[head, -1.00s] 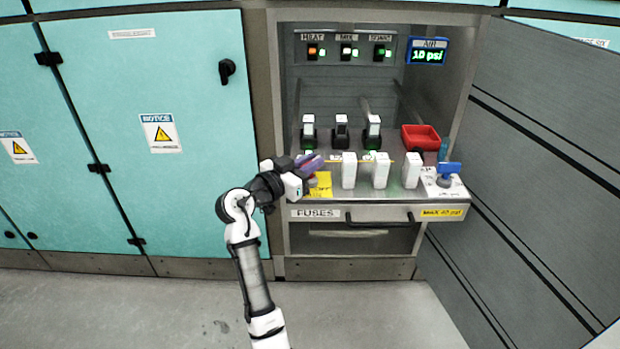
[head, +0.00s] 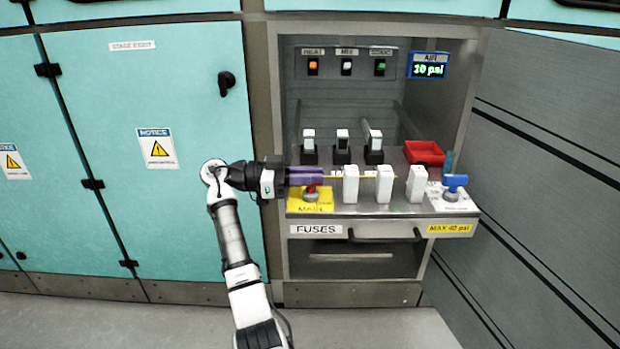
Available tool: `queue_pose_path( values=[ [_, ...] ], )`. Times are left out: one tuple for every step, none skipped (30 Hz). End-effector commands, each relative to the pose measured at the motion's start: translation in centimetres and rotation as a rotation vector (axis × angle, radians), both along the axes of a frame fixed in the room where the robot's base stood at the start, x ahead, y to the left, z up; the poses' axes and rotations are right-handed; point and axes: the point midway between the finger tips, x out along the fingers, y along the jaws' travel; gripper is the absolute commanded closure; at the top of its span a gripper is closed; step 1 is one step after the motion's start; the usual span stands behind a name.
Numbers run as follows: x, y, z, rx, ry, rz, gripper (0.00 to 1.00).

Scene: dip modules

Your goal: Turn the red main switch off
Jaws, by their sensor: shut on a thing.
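The red main switch (head: 311,189) sits on a yellow plate (head: 302,207) at the left front of the cabinet shelf. My gripper (head: 310,177) reaches in from the left with purple fingers, level and at the top of the red handle. It is shut on the red main switch, and the fingers hide part of it. The exact handle angle is hard to read.
Several white blocks (head: 385,184) stand just right of my gripper. Black-based modules (head: 342,148) stand behind. A red bin (head: 424,152) and a blue valve handle (head: 454,182) are at right. The fuse drawer (head: 384,232) is below.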

Motion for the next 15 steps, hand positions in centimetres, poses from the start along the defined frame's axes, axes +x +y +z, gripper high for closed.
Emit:
queue_pose_path(
  values=[
    [0.02, -0.13, -0.09, 0.002, 0.000, -0.016, 1.00],
    [0.02, -0.13, -0.08, 0.002, 0.000, -0.022, 1.00],
    [0.02, -0.13, -0.10, 0.002, 0.001, -0.029, 1.00],
    [0.02, -0.13, -0.12, 0.002, 0.001, -0.034, 1.00],
    [0.02, -0.14, -0.12, 0.002, 0.002, -0.038, 1.00],
    [0.00, -0.14, -0.12, 0.002, 0.002, -0.042, 1.00],
    [0.00, -0.15, -0.12, 0.003, 0.001, -0.045, 1.00],
    [-0.01, -0.15, -0.11, 0.003, 0.001, -0.047, 1.00],
    [-0.02, -0.15, -0.11, 0.003, 0.001, -0.049, 1.00],
    [-0.02, -0.16, -0.11, 0.003, 0.001, -0.049, 1.00],
    [-0.02, -0.16, -0.11, 0.003, 0.001, -0.050, 1.00],
    [-0.01, -0.17, -0.11, 0.003, 0.001, -0.050, 1.00],
    [-0.01, -0.17, -0.12, 0.003, 0.001, -0.050, 1.00],
    [-0.01, -0.18, -0.12, 0.003, 0.001, -0.050, 1.00],
    [-0.01, -0.19, -0.12, 0.003, 0.002, -0.050, 1.00]
  ],
)
